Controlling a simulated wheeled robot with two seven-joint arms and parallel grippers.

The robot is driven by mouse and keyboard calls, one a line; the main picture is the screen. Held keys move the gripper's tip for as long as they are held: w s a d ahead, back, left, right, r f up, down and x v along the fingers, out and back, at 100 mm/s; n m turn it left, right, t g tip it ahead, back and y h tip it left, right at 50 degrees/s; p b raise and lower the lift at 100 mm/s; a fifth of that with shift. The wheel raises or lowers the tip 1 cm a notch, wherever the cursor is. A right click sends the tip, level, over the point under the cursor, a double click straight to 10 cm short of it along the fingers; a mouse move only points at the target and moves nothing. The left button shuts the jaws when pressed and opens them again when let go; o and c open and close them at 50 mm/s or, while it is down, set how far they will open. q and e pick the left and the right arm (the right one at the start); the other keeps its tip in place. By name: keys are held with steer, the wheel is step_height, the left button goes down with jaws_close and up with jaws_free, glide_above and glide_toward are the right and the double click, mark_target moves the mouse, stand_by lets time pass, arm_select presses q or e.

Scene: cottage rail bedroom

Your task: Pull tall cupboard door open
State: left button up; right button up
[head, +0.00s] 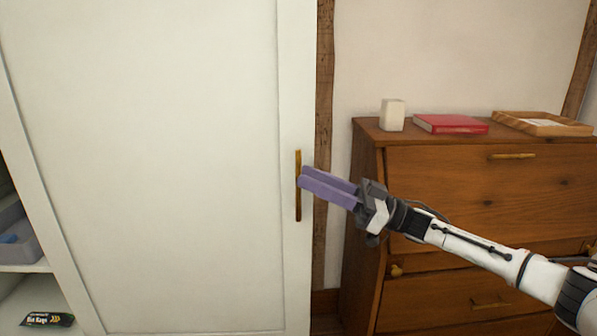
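The tall cupboard door (150,150) is a large white panel filling the left and middle of the head view. Its vertical brass handle (298,205) is on the door's right edge. My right gripper (303,178) reaches in from the right, its purple fingers at the handle's middle. The fingers lie close together and overlap the handle in the picture; whether they grip it I cannot tell. My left gripper is not in view.
A brown wooden dresser (450,185) stands to the right, under my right arm. On it are a white block-like object (392,115), a red book (450,124) and a wooden tray (520,117). Open shelves (22,268) with a grey bin show at the left edge.

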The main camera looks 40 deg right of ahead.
steer(key=x, duration=0.3)
steer(key=shift+w+a, duration=0.15)
steer(key=shift+a, duration=0.05)
jaws_close()
